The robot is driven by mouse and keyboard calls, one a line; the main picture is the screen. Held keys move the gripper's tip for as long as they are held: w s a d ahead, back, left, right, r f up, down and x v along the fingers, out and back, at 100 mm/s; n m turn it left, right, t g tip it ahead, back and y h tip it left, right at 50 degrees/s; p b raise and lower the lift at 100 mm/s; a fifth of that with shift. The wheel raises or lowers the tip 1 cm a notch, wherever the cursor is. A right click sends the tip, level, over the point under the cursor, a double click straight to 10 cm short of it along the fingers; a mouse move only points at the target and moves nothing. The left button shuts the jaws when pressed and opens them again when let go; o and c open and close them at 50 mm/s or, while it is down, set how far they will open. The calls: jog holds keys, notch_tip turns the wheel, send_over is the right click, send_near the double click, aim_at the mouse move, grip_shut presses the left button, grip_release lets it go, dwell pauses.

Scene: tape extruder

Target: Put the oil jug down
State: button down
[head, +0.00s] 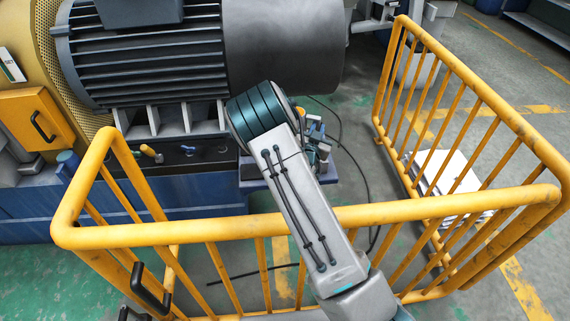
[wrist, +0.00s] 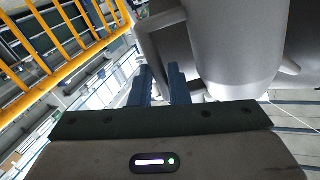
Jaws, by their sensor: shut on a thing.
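The oil jug (wrist: 232,45) is a grey vessel with a squared handle (wrist: 158,38), large in the wrist view. My gripper (wrist: 161,84) has its two blue fingers close together at the handle, shut on the jug. The jug's base and whatever is under it cannot be made out. In the head view my arm reaches over the yellow railing toward the machine, and the jug and fingers cannot be made out there.
A yellow railing (head: 310,219) surrounds the near and right sides. The large ribbed grey motor (head: 150,50) stands behind my arm, on a blue base (head: 205,200). A dark cable (head: 362,180) lies on the floor. White sheets (head: 447,175) lie at the right.

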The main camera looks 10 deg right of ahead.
jog(key=shift+w+f+b, duration=0.2)
jog(key=shift+f+b, duration=0.8)
jog(key=shift+f, duration=4.5)
jog(key=shift+f, duration=0.15)
jog(key=c, duration=1.4)
grip_release()
